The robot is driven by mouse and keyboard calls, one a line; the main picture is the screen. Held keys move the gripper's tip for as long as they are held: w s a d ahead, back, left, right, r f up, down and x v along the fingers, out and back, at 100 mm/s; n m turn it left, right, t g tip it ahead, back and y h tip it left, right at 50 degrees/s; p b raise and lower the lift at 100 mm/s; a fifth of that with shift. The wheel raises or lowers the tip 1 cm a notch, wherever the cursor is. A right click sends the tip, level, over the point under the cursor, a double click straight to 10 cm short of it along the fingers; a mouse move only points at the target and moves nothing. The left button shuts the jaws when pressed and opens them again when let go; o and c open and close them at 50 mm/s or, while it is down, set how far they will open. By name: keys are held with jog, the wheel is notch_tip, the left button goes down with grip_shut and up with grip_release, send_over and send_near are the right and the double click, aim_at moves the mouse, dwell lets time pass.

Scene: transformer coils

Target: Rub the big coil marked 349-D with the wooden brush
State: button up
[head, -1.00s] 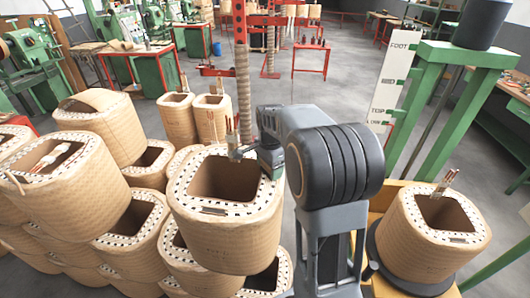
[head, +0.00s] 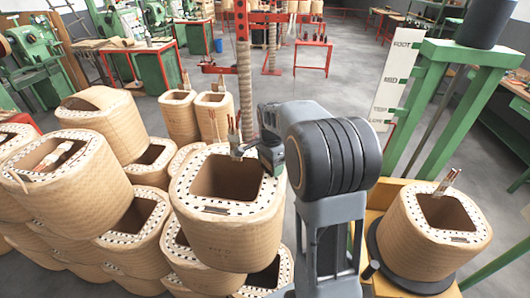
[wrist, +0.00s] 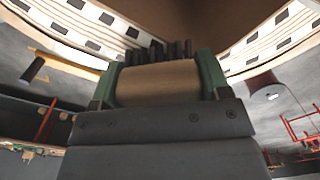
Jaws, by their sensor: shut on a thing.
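A big tan wrapped coil (head: 222,228) stands in the middle of the head view, on top of other coils. Its square opening faces up, and its rim has black and white blocks. A marking on its front is too blurred to read. My gripper (head: 271,157) is at the far right part of this coil's rim. In the wrist view its green fingers are shut on the wooden brush (wrist: 157,84), a tan block with dark bristles. The bristles point to the coil's rim and opening. I cannot tell whether they touch it.
Stacked coils (head: 75,185) crowd the left. Another coil (head: 432,235) sits on a dark round base at the right, beside a green frame (head: 430,95) with a marked white board. Copper leads (head: 234,135) stick up at the rim near my gripper. Machines and red benches are farther back.

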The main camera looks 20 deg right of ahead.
notch_tip(320, 180, up, 3)
jog(key=shift+s+r+p, duration=0.1)
jog(key=shift+r+p, duration=0.1)
jog(key=shift+p, duration=0.95)
jog(key=shift+a+r+p, duration=0.1)
jog(key=shift+r+p, duration=0.45)
jog(key=shift+r, duration=0.15)
jog(key=shift+r+p, duration=1.25)
jog(key=shift+r, duration=0.35)
jog(key=shift+f, duration=0.1)
